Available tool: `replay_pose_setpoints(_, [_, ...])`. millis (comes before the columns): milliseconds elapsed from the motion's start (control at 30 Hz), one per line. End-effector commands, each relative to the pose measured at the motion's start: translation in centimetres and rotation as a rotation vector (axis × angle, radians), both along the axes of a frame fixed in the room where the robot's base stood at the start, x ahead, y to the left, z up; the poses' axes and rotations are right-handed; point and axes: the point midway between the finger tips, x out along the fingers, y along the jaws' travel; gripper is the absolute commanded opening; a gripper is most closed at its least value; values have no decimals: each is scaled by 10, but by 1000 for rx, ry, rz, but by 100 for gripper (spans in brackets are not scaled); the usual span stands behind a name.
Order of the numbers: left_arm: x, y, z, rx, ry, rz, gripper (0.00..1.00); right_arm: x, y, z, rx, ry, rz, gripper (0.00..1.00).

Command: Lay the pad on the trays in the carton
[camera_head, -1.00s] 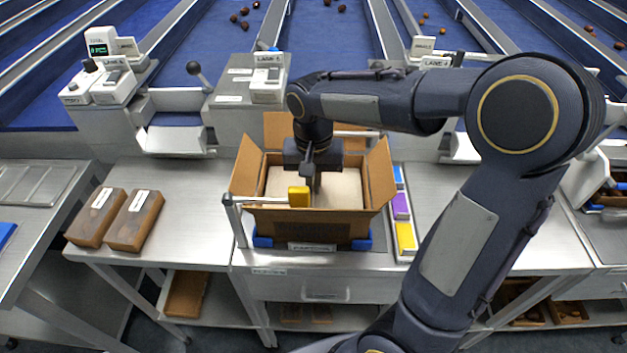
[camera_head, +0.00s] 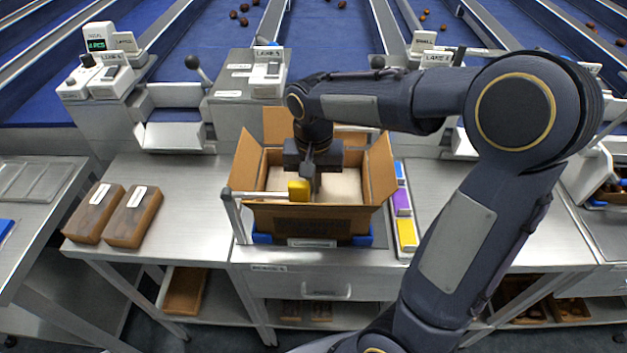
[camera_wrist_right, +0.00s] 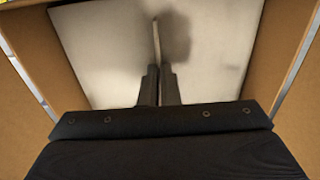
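The open carton (camera_head: 312,222) stands on the middle bench with its flaps spread. The pad (camera_head: 343,184), a flat pale sheet, lies level inside the carton walls. It fills most of the right wrist view (camera_wrist_right: 95,50). My right gripper (camera_head: 312,180) points down into the carton over the pad's middle. In the right wrist view its fingers (camera_wrist_right: 158,88) are close together on a thin upright strip that seems to be the pad's tab. The trays are hidden under the pad, and I cannot tell whether the pad touches them. My left gripper is not in view.
A yellow block (camera_head: 299,190) on a metal arm sits at the carton's front rim. Two brown boxes (camera_head: 132,217) lie on the bench to the left. A holder with blue, purple and yellow items (camera_head: 402,204) stands right of the carton.

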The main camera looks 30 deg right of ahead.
Motion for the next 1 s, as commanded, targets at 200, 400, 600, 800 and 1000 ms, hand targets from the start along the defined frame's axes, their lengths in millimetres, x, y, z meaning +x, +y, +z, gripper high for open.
replay_pose_setpoints(200, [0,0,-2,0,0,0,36,0,0,-2,0,0,0,0])
replay_pose_setpoints(400, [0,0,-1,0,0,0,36,0,0,-2,0,0,0,4])
replay_pose_setpoints(600, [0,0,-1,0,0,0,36,0,0,-2,0,0,0,28])
replay_pose_setpoints(800, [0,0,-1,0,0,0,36,0,0,-2,0,0,0,31])
replay_pose_setpoints(1000, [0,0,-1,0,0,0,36,0,0,-2,0,0,0,42])
